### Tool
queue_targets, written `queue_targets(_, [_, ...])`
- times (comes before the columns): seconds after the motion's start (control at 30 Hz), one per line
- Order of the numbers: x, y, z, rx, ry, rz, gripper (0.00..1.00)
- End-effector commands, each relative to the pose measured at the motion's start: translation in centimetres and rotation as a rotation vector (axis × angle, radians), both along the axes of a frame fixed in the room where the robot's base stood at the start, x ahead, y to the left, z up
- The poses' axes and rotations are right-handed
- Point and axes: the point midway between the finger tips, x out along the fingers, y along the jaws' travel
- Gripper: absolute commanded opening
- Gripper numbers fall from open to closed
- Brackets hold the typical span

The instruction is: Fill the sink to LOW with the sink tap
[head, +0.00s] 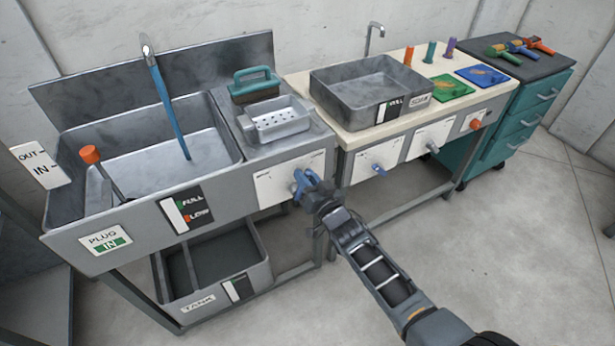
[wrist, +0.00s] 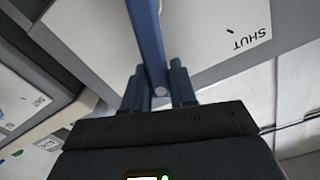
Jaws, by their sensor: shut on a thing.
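The grey sink (head: 225,142) stands at the left, with its spout (head: 147,47) above it. A blue column, which looks like running water (head: 168,105), reaches from the spout to the basin floor. The level gauge (head: 187,211) on the sink front has FULL and LOW marks; I cannot make out a level in it. The orange-knobbed plug lever (head: 90,155) is at the left, and the plug sign (head: 106,240) reads IN. My gripper (head: 311,190) is shut on the blue tap handle (head: 301,178). The wrist view shows the handle (wrist: 146,45) between the fingers, with a SHUT label beside it.
A soap tray (head: 275,120) and teal-handled brush (head: 254,85) sit beside the sink. A tank (head: 215,265) is below the sink. The floor in front is clear.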

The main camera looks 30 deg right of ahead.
Motion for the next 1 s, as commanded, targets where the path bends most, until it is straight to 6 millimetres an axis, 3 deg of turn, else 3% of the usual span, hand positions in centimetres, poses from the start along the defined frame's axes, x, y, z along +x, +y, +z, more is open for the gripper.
queue_targets(0.37, [0.0,0.0,-0.1,0.004,0.002,0.0,0.0])
queue_targets(0.4, [0.0,0.0,-0.1,0.004,0.002,0.0,0.28])
queue_targets(0.6, [0.0,0.0,-0.1,0.003,0.001,-0.001,0.47])
queue_targets(0.87, [-0.2,0.0,0.0,0.003,0.001,-0.001,0.47])
queue_targets(1.0, [-1.4,0.0,-0.1,0.003,0.003,-0.002,0.47])
